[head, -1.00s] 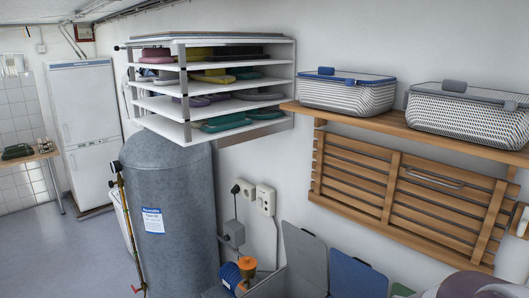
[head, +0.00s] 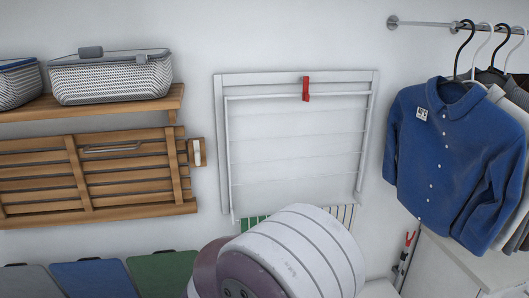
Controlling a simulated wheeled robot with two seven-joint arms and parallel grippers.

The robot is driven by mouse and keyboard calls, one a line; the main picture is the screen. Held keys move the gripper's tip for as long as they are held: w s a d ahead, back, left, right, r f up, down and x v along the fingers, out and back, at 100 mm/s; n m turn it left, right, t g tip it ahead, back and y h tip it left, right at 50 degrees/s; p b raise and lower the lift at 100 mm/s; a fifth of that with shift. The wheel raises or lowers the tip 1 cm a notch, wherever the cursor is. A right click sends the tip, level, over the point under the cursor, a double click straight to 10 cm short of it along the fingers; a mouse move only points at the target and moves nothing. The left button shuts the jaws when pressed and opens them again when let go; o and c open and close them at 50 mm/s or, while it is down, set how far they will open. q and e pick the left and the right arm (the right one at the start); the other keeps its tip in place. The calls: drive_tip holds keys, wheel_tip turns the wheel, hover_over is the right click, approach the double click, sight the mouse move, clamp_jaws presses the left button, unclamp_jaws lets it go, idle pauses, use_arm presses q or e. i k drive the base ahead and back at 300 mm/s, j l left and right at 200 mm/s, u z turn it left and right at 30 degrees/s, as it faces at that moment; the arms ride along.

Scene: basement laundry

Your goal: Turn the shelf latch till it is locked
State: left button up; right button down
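The folding shelf (head: 78,178) is a wooden slatted panel, flat against the wall at the left of the head view, with a metal handle (head: 112,148) near its top. A small wooden block with a pale upright piece, which looks like the shelf latch (head: 196,152), sits at the panel's right edge. The pale piece appears vertical. I cannot tell whether it overlaps the panel or is locked. Neither of my grippers shows in the head view.
A wooden wall shelf (head: 95,107) above the panel holds woven baskets (head: 112,80). A white drying rack (head: 222,150) with a red clip (head: 306,89) is right of the latch. Shirts (head: 452,160) hang at right. Grey, blue and green lids (head: 90,279) stand below.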

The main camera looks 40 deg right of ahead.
sight(196, 144)
drive_tip(key=l+z, duration=0.1)
drive_tip(key=z, duration=1)
